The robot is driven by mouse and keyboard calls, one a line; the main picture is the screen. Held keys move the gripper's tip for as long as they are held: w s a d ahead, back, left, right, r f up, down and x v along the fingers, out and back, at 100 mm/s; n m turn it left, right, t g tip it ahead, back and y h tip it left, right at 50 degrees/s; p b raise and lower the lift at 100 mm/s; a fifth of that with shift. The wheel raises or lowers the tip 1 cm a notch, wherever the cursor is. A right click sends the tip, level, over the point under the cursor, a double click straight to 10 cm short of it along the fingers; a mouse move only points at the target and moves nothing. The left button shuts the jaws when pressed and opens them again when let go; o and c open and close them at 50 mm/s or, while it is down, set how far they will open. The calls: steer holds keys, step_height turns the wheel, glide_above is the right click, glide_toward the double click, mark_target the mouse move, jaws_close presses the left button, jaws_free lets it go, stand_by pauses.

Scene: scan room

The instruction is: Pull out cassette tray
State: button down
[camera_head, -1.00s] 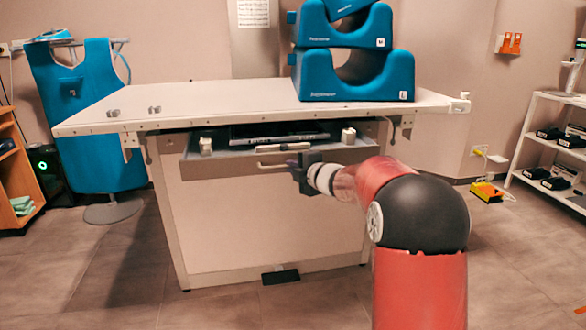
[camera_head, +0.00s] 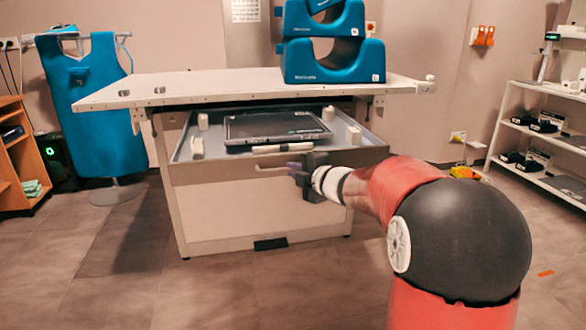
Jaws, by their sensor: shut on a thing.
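The cassette tray (camera_head: 368,142) stands out from under the tabletop of the white table (camera_head: 230,86), like an open drawer. A dark flat cassette (camera_head: 275,126) lies in it, between several white corner blocks. A light handle (camera_head: 268,166) runs along the tray's front. My gripper (camera_head: 292,172) is at the right part of the handle, shut on it; the dark gripper body hides the handle's right end and the exact contact.
Blue foam supports (camera_head: 333,62) are stacked on the tabletop. A blue apron (camera_head: 95,105) hangs on a stand at left. A white shelf (camera_head: 545,140) stands at right.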

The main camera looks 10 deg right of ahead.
steer(key=shift+s+b, duration=0.35)
steer(key=shift+s, duration=2.15)
steer(key=c, duration=1.5)
jaws_free()
steer(key=v, duration=0.7)
steer(key=shift+s+d, duration=0.15)
steer(key=shift+s, duration=0.2)
steer(key=shift+r, duration=0.1)
